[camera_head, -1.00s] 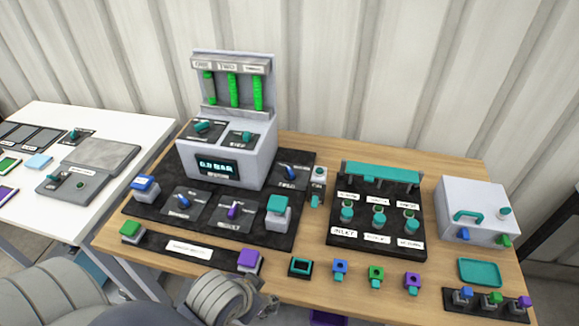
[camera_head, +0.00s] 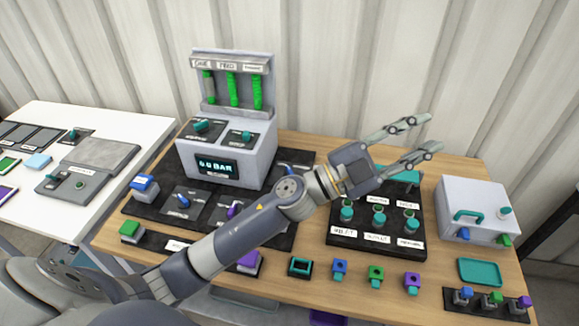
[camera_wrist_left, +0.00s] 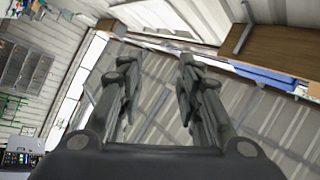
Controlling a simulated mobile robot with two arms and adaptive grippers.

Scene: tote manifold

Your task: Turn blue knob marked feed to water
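A blue knob (camera_head: 183,201) sits on a dark square plate at the left of the black panel on the wooden table. A second blue knob (camera_head: 287,169) sits on a plate to the right of the grey console; my left arm covers part of this plate and its label. I cannot read in this view which one is marked feed. My left gripper (camera_head: 434,133) is open and empty, raised over the right part of the table and pointing right, away from both knobs. Its spread fingers also show in the left wrist view (camera_wrist_left: 155,62). My right gripper is out of view.
A black board with teal knobs (camera_head: 378,217) and a white box (camera_head: 474,205) stand at the right.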

